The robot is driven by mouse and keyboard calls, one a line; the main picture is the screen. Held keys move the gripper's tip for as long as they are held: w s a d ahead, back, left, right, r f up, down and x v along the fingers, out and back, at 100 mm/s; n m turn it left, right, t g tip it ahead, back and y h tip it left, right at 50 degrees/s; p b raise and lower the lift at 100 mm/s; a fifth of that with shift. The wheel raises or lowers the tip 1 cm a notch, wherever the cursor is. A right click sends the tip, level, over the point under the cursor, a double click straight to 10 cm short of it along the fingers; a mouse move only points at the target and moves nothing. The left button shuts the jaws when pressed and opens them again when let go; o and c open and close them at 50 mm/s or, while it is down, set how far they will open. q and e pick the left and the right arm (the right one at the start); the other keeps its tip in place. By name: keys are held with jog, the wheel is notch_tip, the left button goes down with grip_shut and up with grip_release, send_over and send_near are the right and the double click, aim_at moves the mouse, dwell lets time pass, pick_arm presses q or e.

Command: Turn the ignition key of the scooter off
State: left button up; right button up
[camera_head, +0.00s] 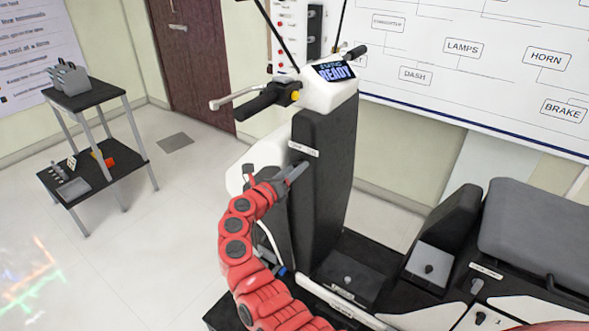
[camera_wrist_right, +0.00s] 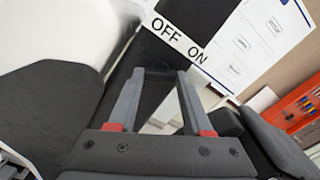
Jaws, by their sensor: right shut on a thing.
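The scooter's dark front column (camera_head: 323,180) stands upright in the head view. A white label (camera_head: 304,149) is on it, and in the right wrist view this label (camera_wrist_right: 178,42) reads OFF and ON. My right gripper (camera_head: 297,170) is at the column just below the label. In the right wrist view its two fingers (camera_wrist_right: 165,73) reach the dark face under the label, and the gripper is shut on the ignition key. The key itself is hidden at the fingertips, so its angle cannot be told. My left gripper is not in view.
The scooter's display (camera_head: 334,71) reads READY above the column. The handlebar grip (camera_head: 262,102) and brake lever stick out left above my arm. The seat (camera_head: 535,235) is at the right. A two-tier cart (camera_head: 95,95) stands at the left, with open floor between.

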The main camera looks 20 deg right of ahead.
grip_shut()
jog(key=shift+n, duration=0.3)
jog(key=shift+n+p, duration=2.75)
jog(key=shift+n, duration=2.85)
jog(key=o, duration=1.2)
grip_release()
jog(key=shift+a, duration=0.1)
